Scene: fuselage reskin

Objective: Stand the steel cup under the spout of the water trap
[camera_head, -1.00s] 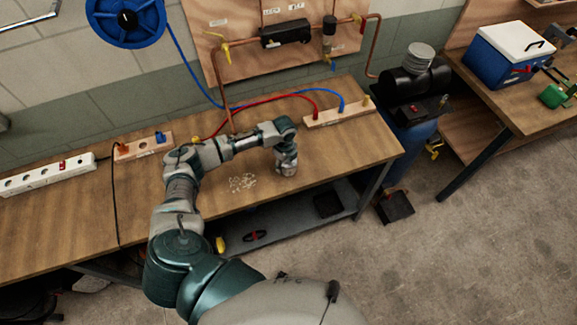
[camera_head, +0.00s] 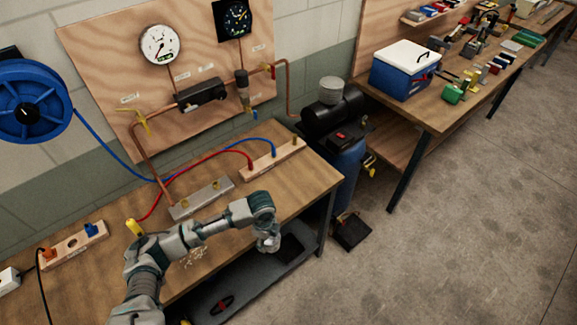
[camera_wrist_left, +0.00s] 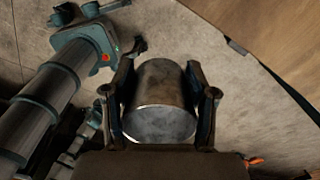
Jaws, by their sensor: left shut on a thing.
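My left gripper (camera_head: 268,243) is at the right front edge of the bench, low in the head view. In the left wrist view, its fingers (camera_wrist_left: 160,70) are shut on the sides of the steel cup (camera_wrist_left: 160,98), a plain metal cylinder. The floor shows behind the cup there. The cup is small and partly hidden in the head view. The water trap (camera_head: 242,88) hangs on the copper pipe of the wall board, with a blue spout (camera_head: 254,115) at its lower end. The cup is well apart from it. My right gripper is not in view.
A grey metal block (camera_head: 202,197) and a wooden strip (camera_head: 272,160) with hose fittings lie on the bench (camera_head: 300,185). Red and blue hoses cross behind. A compressor with a blue tank (camera_head: 343,160) stands right of the bench. Bare bench top lies right of the grey block.

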